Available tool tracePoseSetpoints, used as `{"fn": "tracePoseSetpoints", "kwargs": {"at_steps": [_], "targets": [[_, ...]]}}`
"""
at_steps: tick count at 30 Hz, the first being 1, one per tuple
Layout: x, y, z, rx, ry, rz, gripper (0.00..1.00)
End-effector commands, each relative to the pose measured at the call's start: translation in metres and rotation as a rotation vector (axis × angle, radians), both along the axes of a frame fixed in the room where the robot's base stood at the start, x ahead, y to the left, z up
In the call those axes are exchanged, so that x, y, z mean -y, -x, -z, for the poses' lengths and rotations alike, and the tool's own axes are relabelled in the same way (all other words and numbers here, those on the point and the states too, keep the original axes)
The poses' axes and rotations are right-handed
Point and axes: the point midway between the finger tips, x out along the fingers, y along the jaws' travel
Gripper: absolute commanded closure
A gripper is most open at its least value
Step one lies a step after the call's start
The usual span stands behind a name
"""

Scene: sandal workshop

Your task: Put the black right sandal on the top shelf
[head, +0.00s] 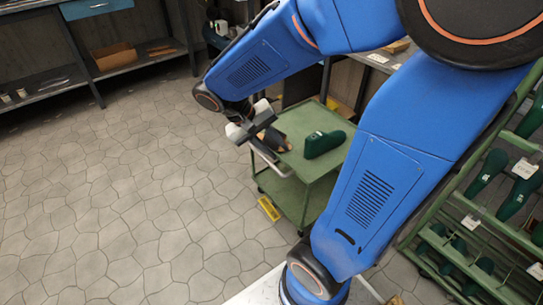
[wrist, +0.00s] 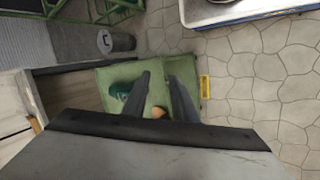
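My gripper (head: 272,141) is over the left part of the green cart (head: 310,187). In the wrist view my gripper (wrist: 160,77) shows two dark fingers apart, with nothing held between them. A small tan-and-dark item (head: 287,141) lies on the cart top by the fingers. Its tan part (wrist: 158,112) shows between the fingers in the wrist view; the rest is hidden. It may be the black sandal, but I cannot tell which foot. A dark green shoe last (head: 324,144) stands on the cart to its right, also in the wrist view (wrist: 122,90).
A green rack (head: 443,196) with several dark green lasts stands at the right. A workbench with shelves (head: 120,65) is at the back left, holding a cardboard box (head: 115,56). A yellow object (head: 269,208) is low beside the cart. The tiled floor at left is clear.

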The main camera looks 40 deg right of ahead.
Motion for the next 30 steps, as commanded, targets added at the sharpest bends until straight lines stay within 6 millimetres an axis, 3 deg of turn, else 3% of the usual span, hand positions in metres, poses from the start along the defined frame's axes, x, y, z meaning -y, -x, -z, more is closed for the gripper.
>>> {"fn": "tracePoseSetpoints", "kwargs": {"at_steps": [15, 30], "targets": [[-0.038, 0.052, -0.035, 0.270, -0.358, -0.227, 0.75], [-0.068, 0.077, -0.066, 0.529, -0.484, -0.444, 0.75]]}}
